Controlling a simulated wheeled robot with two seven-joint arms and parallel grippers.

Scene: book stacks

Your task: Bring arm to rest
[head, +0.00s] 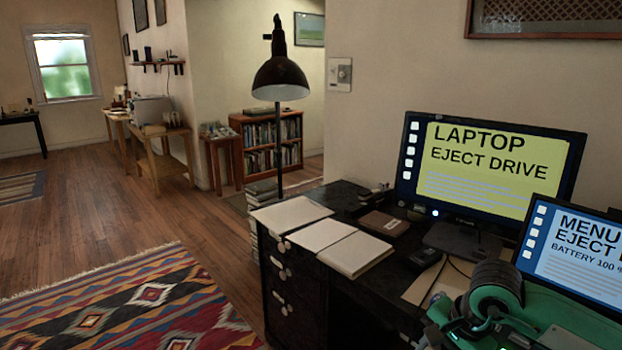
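A green and dark grey part of what looks like my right arm shows at the lower right corner of the head view, in front of the black desk (340,290) and low before the laptop screen. No gripper fingers can be made out on it. My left arm and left gripper are not in view. Nothing is seen held.
Three pale books or pads (322,234) lie along the desk's left edge. A monitor (490,170), a laptop screen (580,250), a brown box (384,223) and a black lamp (280,78) stand close by. A patterned rug (130,305) and open wood floor lie left.

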